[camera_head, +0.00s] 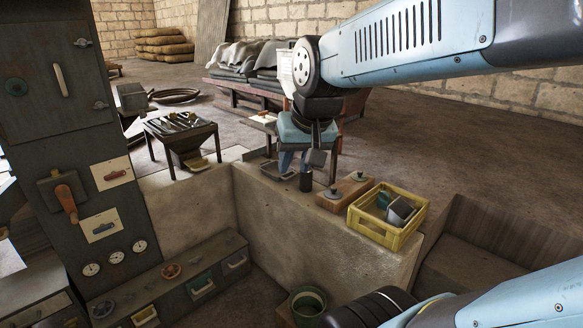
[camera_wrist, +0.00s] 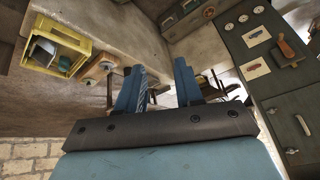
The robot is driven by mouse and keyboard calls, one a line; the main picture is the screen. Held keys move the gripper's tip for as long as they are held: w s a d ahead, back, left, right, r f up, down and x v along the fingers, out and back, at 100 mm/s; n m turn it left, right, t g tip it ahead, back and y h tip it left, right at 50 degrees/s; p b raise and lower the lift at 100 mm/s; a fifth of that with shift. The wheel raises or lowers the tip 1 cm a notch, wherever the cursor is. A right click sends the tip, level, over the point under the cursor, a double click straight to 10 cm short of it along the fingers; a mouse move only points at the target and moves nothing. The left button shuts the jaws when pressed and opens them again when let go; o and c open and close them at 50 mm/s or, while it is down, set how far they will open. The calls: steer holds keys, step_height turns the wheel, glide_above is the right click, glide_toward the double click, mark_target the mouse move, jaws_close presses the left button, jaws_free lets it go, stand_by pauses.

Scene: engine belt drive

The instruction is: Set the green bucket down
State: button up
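A green bucket (camera_head: 307,302) with a round, open rim stands low at the bottom of the head view, beside the foot of the concrete wall. It seems to rest on a brown block, and my own arm parts are close to its right. I cannot make it out in the wrist view. My gripper (camera_head: 301,161) hangs fingers down above the wall's ledge, well above and apart from the bucket. In the wrist view my gripper (camera_wrist: 159,85) has its two blue fingers spread, with nothing held between them.
A yellow crate (camera_head: 388,238) with metal and green items stands on the concrete ledge (camera_head: 345,238). A grey control cabinet (camera_head: 75,135) stands left. A low drawer bench (camera_head: 180,285) runs along the wall.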

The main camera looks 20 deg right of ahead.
steer(key=shift+n, duration=0.9)
steer(key=s, duration=0.4)
steer(key=shift+s+a+r, duration=0.1)
steer(key=shift+s+r, duration=0.15)
steer(key=shift+s, duration=0.15)
steer(key=shift+w, duration=0.1)
